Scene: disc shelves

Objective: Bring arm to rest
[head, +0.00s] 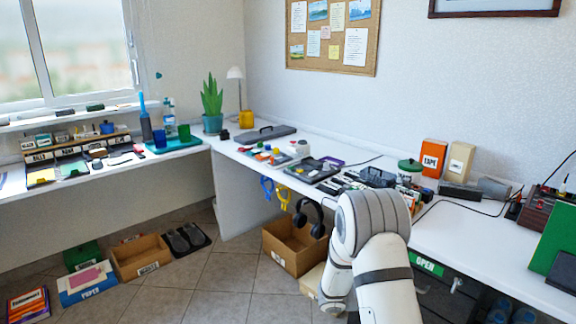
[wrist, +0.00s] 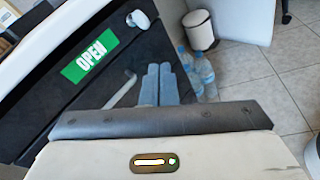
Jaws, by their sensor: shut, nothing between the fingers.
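My gripper (wrist: 158,68) shows in the wrist view as two blue-grey fingers side by side and touching, with nothing between them. It points down beside a dark panel with a green OPEN sign (wrist: 90,55), over the tiled floor. In the head view my white and grey arm (head: 372,240) is folded at the front edge of the white desk (head: 455,235), right of centre. My gripper's fingers cannot be seen in the head view.
The OPEN sign also shows under the desk in the head view (head: 427,264). A cardboard box (head: 290,262) stands on the floor left of my arm, with headphones (head: 309,217) above it. The wrist view shows a white bin (wrist: 200,32) and clear bottles (wrist: 203,72).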

